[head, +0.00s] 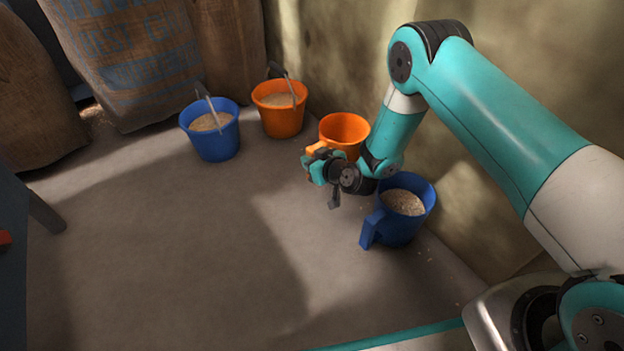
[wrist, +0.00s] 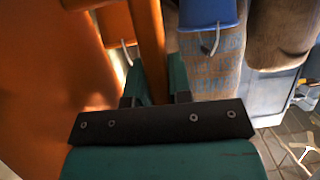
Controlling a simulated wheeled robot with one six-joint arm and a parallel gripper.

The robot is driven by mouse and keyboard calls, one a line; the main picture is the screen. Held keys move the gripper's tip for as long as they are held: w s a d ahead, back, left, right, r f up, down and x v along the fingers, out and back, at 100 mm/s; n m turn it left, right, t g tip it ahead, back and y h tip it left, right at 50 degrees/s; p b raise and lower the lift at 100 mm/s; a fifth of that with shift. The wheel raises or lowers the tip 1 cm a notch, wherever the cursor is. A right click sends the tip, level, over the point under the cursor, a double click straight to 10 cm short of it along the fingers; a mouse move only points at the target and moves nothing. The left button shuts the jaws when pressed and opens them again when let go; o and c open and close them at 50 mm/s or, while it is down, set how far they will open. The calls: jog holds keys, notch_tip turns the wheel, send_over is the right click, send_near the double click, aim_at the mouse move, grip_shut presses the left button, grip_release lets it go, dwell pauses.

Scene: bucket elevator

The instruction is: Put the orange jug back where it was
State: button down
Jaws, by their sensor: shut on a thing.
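The orange jug (head: 345,127) stands upright near the wall, between the orange bucket and the blue jug. Its inside looks empty in the part I can see. My gripper (head: 317,166) is at the jug's near left side, shut on its handle. In the wrist view the orange jug (wrist: 50,70) fills the left side, and its handle (wrist: 148,40) runs between the two teal fingers of my gripper (wrist: 158,82). My arm hides the jug's lower right part. I cannot tell whether its base touches the floor.
A blue jug (head: 417,226) of grain stands close in front, to the right. An orange bucket (head: 281,122) and a blue bucket (head: 213,146), both with grain, stand behind to the left. Sacks (head: 130,60) line the back. The floor (head: 180,250) at left and centre is clear.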

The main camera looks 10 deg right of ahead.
notch_tip(320, 180, down, 4)
jog(key=shift+f+b, duration=0.1)
jog(key=shift+b, duration=1.15)
jog(key=c, duration=1)
grip_release()
jog(key=shift+c, duration=0.2)
